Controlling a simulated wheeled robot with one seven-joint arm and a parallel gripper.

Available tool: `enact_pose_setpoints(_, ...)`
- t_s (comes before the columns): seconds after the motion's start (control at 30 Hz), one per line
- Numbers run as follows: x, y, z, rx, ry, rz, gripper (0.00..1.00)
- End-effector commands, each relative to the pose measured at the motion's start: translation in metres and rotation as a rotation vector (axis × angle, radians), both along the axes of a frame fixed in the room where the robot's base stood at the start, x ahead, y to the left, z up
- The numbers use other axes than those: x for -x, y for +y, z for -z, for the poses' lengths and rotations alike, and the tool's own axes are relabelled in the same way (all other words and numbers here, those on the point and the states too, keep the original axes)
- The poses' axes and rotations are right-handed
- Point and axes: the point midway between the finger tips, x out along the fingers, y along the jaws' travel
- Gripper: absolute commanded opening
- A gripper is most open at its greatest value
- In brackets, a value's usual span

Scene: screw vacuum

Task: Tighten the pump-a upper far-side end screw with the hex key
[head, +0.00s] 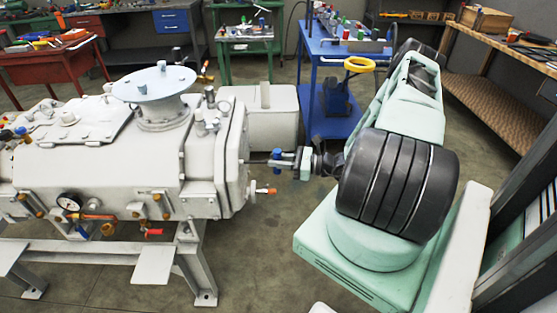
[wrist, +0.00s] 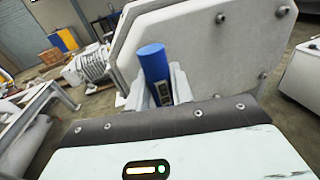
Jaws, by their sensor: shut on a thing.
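The white vacuum pump (head: 150,150) fills the left of the head view, its flat end plate (head: 234,155) facing my arm. In the wrist view the end plate (wrist: 200,55) is large and close, with several screws along its rim, one at the upper right (wrist: 282,11). My gripper (head: 279,160) is beside the end plate, shut on the blue-handled hex key (head: 276,153). A thin dark shaft runs from the handle toward the plate. In the wrist view the blue handle (wrist: 153,63) stands between the fingers (wrist: 178,84). The key's tip is hidden, so I cannot tell whether it sits in a screw.
A blue cart (head: 345,60) stands behind my arm. Workbenches line the back and right. The floor (head: 270,250) before the plate is clear.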

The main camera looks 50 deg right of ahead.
Motion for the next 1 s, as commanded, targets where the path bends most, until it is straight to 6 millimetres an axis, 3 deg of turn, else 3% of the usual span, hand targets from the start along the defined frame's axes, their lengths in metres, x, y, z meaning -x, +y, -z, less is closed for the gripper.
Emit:
enact_pose_setpoints(0.33, 0.001, 0.000, -0.001, -0.002, -0.004, -0.003, 0.00)
enact_pose_setpoints(1.0, 0.031, -0.027, 0.000, 0.000, -0.002, 0.000, 0.00)
